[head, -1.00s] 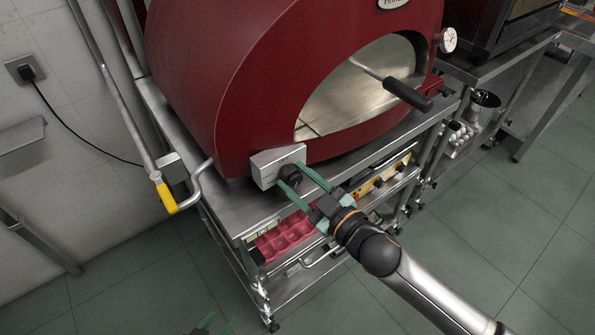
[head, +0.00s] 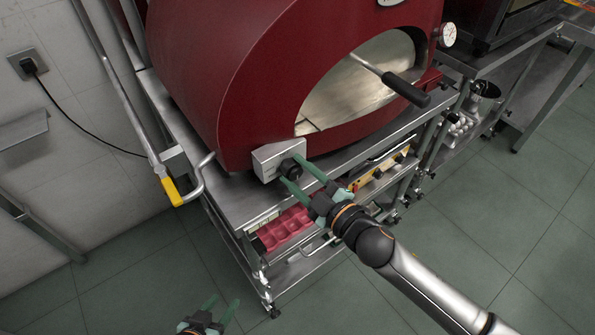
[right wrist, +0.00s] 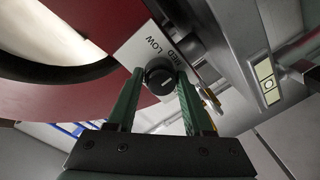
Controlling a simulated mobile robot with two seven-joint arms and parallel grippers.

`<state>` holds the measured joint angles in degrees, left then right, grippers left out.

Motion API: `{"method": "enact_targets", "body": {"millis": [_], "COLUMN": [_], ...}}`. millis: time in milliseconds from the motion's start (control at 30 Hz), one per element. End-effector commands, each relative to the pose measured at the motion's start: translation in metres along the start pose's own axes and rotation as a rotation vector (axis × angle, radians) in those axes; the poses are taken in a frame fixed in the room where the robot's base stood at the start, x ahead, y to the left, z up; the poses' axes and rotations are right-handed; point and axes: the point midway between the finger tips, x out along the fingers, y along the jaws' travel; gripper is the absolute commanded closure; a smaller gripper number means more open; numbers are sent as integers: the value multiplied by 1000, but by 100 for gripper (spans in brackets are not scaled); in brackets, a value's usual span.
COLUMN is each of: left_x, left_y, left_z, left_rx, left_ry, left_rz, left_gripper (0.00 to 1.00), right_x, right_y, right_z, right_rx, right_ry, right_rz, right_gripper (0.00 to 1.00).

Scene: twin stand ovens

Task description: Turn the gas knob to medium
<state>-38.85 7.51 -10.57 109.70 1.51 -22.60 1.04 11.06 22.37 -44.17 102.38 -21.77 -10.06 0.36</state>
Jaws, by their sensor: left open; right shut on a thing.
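The dark round gas knob (head: 287,168) sits on a grey control box (head: 268,158) at the front of the red oven (head: 240,85). My right gripper (head: 292,171) is shut on the knob, one green finger on either side. In the right wrist view the knob (right wrist: 160,78) shows between the fingertips, with the words LOW and MED on the panel (right wrist: 148,50) beside it. I cannot tell where the knob's pointer sits. My left gripper (head: 222,306) is open and empty at the bottom of the head view, low over the floor.
A metal stand (head: 225,205) carries the oven, with a red tray (head: 285,229) on a lower shelf. A gas pipe with a yellow valve handle (head: 171,190) is at the left. A black-handled tool (head: 406,90) sticks out of the oven mouth. Green floor is clear in front.

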Motion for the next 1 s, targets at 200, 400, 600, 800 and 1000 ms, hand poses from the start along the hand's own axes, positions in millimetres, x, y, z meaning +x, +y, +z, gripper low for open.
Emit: {"method": "enact_targets", "body": {"millis": [200, 400, 600, 800, 1000], "left_x": [0, 0, 0, 0, 2], "left_y": [0, 0, 0, 0, 0], "left_z": [0, 0, 0, 0, 2], "left_rx": [0, 0, 0, 0, 0], "left_ry": [0, 0, 0, 0, 0], "left_rz": [0, 0, 0, 0, 0], "left_gripper": [50, 50, 50, 50, 50], "right_x": [0, 0, 0, -8, -43], "right_y": [0, 0, 0, -1, -2], "right_z": [-1, -1, 0, 1, 2], "right_rx": [2, 2, 2, 2, 2], "right_ry": [3, 2, 1, -1, -3], "right_rz": [0, 0, 0, -1, -3], "right_gripper": [44, 22, 19, 19, 19]}}
